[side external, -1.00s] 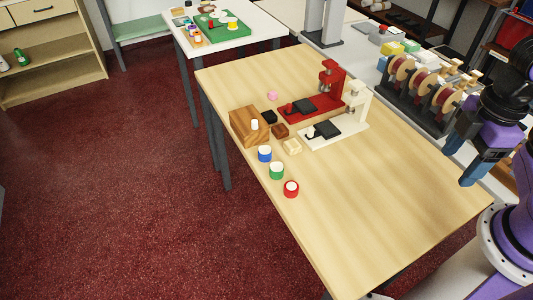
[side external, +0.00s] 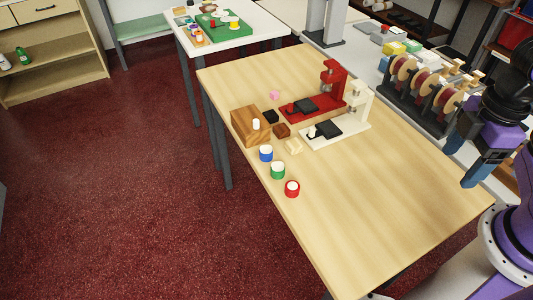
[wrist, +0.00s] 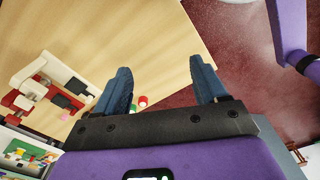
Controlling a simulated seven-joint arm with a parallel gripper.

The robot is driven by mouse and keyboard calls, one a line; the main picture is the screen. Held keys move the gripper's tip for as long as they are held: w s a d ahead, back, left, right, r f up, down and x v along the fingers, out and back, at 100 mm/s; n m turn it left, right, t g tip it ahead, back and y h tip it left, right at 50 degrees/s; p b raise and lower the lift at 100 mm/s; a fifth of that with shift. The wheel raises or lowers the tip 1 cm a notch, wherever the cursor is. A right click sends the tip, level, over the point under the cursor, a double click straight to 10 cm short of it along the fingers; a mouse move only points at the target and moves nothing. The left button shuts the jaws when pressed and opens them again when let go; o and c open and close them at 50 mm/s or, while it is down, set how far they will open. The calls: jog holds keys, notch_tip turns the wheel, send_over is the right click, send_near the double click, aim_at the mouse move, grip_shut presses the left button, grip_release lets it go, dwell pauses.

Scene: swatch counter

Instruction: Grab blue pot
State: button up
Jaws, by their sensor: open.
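The blue pot (side external: 266,153) stands upright near the left edge of the wooden table (side external: 400,200), with a white top. A green pot (side external: 278,170) and a red pot (side external: 292,188) stand in a row below it, apart from each other. My gripper (side external: 462,162) is at the right of the side view, over the table's right side and far from the pots. In the wrist view its two blue fingers (wrist: 160,68) are spread with nothing between the tips.
A wooden block (side external: 249,128) with a white piece stands just behind the blue pot. Small dark, brown and pale blocks lie beside it. A red press (side external: 325,95) and a cream press (side external: 345,122) stand farther back. The front and right of the table are clear.

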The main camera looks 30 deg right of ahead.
jog(key=w+a+f+n+t+h, duration=0.2)
jog(key=w+a+f+n+h, duration=0.15)
jog(key=w+a, duration=0.35)
jog(key=w+a+f+n+t+h, duration=0.3)
jog(key=w+a+n, duration=0.25)
jog(key=w, duration=0.35)
jog(key=n+t, duration=0.7)
jog(key=n, duration=0.2)
send_near(267, 154)
jog(key=x, duration=0.9)
jog(key=shift+w+d+f, duration=0.1)
jog(key=shift+w, duration=0.25)
jog(key=c, duration=1.2)
